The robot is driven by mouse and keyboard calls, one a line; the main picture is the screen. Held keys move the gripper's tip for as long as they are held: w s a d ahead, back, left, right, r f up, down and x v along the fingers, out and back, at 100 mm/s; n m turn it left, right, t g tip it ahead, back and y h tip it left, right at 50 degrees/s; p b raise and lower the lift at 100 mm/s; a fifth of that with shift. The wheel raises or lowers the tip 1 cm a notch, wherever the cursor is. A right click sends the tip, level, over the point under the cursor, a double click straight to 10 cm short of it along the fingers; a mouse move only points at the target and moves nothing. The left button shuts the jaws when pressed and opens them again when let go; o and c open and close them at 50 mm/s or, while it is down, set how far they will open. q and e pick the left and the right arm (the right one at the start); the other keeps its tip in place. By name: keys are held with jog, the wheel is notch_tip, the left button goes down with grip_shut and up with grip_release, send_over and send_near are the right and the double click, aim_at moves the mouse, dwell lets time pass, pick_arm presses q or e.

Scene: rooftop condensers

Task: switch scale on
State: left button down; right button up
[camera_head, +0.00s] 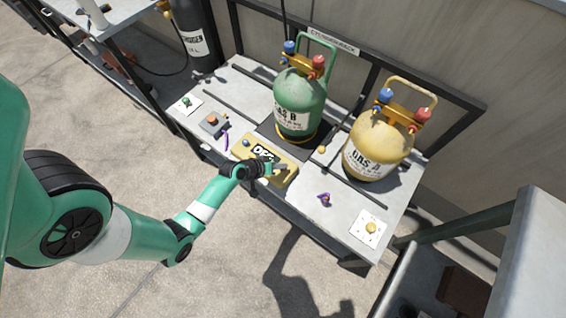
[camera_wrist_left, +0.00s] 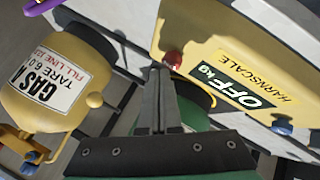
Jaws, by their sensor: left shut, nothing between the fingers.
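The yellow scale (camera_head: 290,178) sits at the front middle of the bench, and its yellow face (camera_wrist_left: 185,28) fills the upper right of the left wrist view. Its display (camera_wrist_left: 229,87) reads OFF kg. A red button (camera_wrist_left: 173,59) is at one end of the face and a blue button (camera_wrist_left: 281,126) at the other; the blue button (camera_head: 246,142) also shows in the head view. My left gripper (camera_head: 283,167) is shut and empty over the scale. Its fingertips (camera_wrist_left: 158,74) appear beside the red button; I cannot tell whether they touch it. My right gripper is not in view.
A green GAS B cylinder (camera_head: 300,103) stands just behind the scale, and a yellow GAS A cylinder (camera_head: 377,146) stands to its right. Small plates with knobs lie at both bench ends. A dark rack frame (camera_head: 440,84) runs behind. Open floor lies in front.

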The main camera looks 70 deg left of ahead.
pick_arm(q)
jog(key=shift+f+b, duration=0.4)
jog(key=shift+f, duration=0.2)
dwell(0.4)
jog(key=shift+r+p, duration=1)
jog(key=shift+p, duration=0.05)
notch_tip(320, 180, up, 5)
jog(key=p, duration=0.5)
jog(key=shift+d, duration=0.1)
dwell(0.6)
